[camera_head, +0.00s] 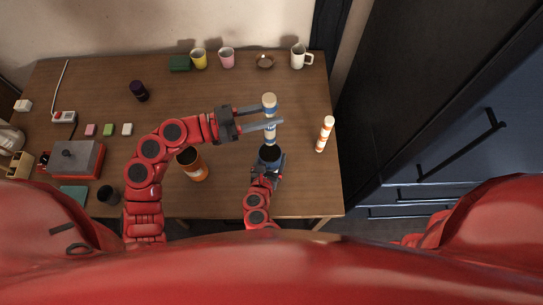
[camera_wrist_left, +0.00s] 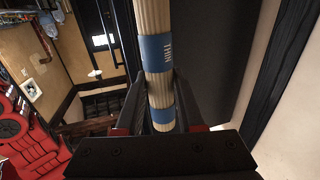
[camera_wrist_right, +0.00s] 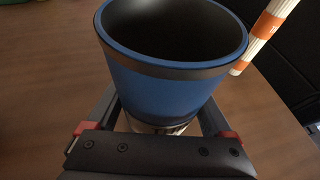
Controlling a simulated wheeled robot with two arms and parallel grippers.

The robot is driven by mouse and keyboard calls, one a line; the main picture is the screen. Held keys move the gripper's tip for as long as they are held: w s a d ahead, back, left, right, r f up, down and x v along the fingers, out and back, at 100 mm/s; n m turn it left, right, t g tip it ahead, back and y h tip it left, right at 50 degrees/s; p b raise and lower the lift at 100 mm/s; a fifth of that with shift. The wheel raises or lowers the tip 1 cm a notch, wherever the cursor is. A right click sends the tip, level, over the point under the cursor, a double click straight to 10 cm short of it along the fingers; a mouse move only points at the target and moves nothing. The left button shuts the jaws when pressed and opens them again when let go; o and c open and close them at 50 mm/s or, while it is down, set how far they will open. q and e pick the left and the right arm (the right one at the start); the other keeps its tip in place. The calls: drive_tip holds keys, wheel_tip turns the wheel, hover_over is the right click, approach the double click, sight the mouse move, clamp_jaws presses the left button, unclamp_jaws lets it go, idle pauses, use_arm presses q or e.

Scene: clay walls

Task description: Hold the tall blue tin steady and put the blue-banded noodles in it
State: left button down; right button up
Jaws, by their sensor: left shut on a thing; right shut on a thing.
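The blue-banded noodles (camera_head: 270,104) are a pale bundle with blue bands. My left gripper (camera_head: 275,125) is shut on them and holds them upright above the tall blue tin (camera_head: 270,154). In the left wrist view the noodles (camera_wrist_left: 158,60) pass between the fingers, with a blue band above and another at the fingers. The tin is open at the top; in the right wrist view its blue wall (camera_wrist_right: 170,88) and dark, empty-looking inside show. My right gripper (camera_head: 268,166) is shut around the tin, which stands upright. The gap between noodles and tin is hard to judge.
An orange tin (camera_head: 193,166) stands to the left, close to my left arm. Cups (camera_head: 227,57), a mug (camera_head: 298,57) and a bowl (camera_head: 264,61) line the table's back edge. The table's middle left has free room.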

use_arm(q)
drive_tip(key=shift+f, duration=5.7)
drive_tip(key=shift+c, duration=2.2)
unclamp_jaws()
drive_tip(key=v, duration=1.2)
use_arm(e)
drive_tip(key=o, duration=1.2)
drive_tip(key=shift+c, duration=0.2)
drive_tip(key=shift+s, duration=0.1)
